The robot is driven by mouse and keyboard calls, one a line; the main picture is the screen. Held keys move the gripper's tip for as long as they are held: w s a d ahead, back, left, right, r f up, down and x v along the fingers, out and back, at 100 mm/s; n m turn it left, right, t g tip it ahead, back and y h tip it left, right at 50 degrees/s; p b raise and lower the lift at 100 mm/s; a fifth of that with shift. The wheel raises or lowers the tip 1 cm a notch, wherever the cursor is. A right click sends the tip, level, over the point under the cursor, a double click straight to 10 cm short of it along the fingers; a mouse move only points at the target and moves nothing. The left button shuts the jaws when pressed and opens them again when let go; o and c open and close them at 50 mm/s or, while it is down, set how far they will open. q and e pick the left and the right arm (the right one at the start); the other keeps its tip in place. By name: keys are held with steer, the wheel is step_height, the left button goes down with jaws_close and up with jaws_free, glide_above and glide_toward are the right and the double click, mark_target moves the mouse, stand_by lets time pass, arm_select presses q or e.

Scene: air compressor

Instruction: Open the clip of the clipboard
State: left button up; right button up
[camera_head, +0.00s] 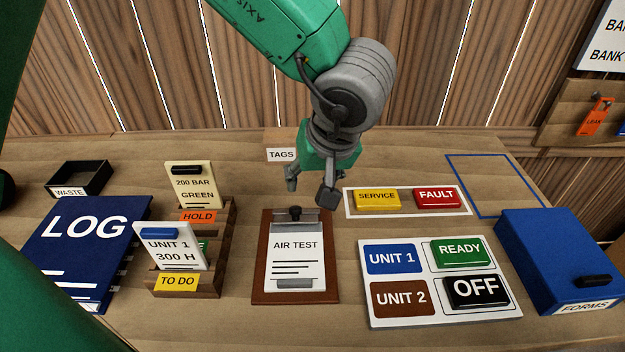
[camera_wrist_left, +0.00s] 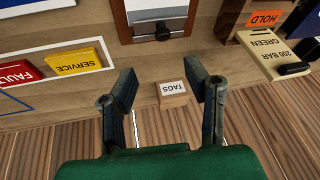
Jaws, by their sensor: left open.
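The brown clipboard (camera_head: 260,289) lies flat on the table in the head view, with a white "AIR TEST" sheet on it. Its metal clip (camera_head: 309,218) with a dark knob (camera_head: 295,212) is at its far edge. My left gripper (camera_head: 309,188) is open and empty, above the table just beyond the clip and apart from it. In the left wrist view the two fingers of my left gripper (camera_wrist_left: 165,90) stand wide apart, with the clipboard (camera_wrist_left: 122,25) and its knob (camera_wrist_left: 162,32) past them. My right gripper is not in view.
A TAGS block (camera_head: 281,154) stands behind the gripper. A card rack (camera_head: 218,270) is left of the clipboard. The SERVICE and FAULT tray (camera_head: 407,211) and the unit board (camera_head: 440,315) are right. A blue FORMS box (camera_head: 560,250) is far right, a LOG binder (camera_head: 85,240) far left.

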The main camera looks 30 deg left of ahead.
arm_select(q)
steer(key=shift+a, duration=0.1)
steer(key=m+t+h+p, duration=0.2)
steer(key=m+t+h, duration=0.1)
steer(key=m+h, duration=0.15)
glide_toward(295, 208)
steer(key=shift+y, duration=0.25)
steer(key=b+x, duration=0.6)
steer(key=x, duration=0.3)
steer(key=shift+f, duration=0.15)
steer(key=shift+w+f, duration=0.25)
steer(key=shift+f, duration=0.25)
jaws_close()
